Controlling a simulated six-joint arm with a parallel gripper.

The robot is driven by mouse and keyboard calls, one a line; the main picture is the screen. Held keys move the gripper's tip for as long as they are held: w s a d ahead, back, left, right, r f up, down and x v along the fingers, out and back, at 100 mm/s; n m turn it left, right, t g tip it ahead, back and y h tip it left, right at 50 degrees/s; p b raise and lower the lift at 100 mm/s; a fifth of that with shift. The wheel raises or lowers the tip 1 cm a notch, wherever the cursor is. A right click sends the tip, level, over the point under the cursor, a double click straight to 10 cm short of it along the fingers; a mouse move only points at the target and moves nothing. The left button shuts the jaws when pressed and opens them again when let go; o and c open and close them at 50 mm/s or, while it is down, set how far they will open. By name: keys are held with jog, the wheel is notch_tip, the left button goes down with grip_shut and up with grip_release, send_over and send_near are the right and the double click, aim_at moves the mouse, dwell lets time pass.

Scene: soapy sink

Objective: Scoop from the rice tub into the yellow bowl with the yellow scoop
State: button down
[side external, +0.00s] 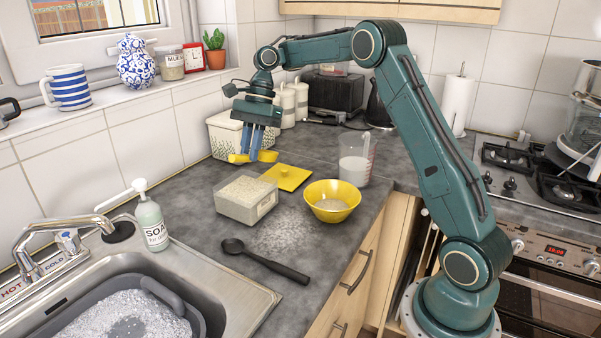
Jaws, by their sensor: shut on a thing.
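My gripper (256,150) points down over the back of the counter and is shut on the yellow scoop (238,158). The scoop is held above and behind the rice tub, apart from it. I cannot tell whether the scoop holds any rice. The rice tub (240,211) is a clear, open box with pale rice inside, near the middle of the counter. The yellow bowl (332,215) stands upright to the right of the tub, with some pale contents at its bottom.
A yellow lid (287,177) lies behind the tub and bowl. A measuring jug (354,160) with white contents stands behind the bowl. A black spoon (262,259) lies in front, beside a pale speckled patch. A soap bottle (151,222) and sink (240,300) are left. A white basket (224,135) stands behind my gripper.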

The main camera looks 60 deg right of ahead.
jog(key=w+a+m+t+y, duration=0.1)
jog(key=w+a+m+t, duration=0.1)
jog(key=w+a+m, duration=0.2)
jog(key=shift+w+a+r+m+t, duration=0.35)
jog(key=shift+w+a, duration=0.2)
jog(key=shift+w, duration=0.3)
jog(key=shift+f, duration=0.2)
send_over(225, 205)
jog(key=d, duration=0.1)
jog(key=shift+f, duration=2.9)
jog(key=shift+s+d+f, duration=0.1)
jog(key=shift+d+f, duration=0.1)
jog(key=shift+f, duration=0.6)
jog(key=shift+s+d+f, duration=0.1)
jog(key=shift+d+f, duration=0.15)
jog(key=shift+f, duration=0.5)
jog(key=shift+s+d+f, duration=0.1)
jog(key=shift+d+f, duration=0.1)
jog(key=shift+f, duration=0.6)
jog(key=shift+d+f, duration=0.2)
jog(key=w+a+r+g+h, duration=0.1)
jog(key=a+r+g+h, duration=0.1)
jog(key=r, duration=0.7)
jog(key=shift+w+a+r+h, duration=0.2)
jog(key=shift+a+h, duration=0.3)
jog(key=shift+h, duration=0.8)
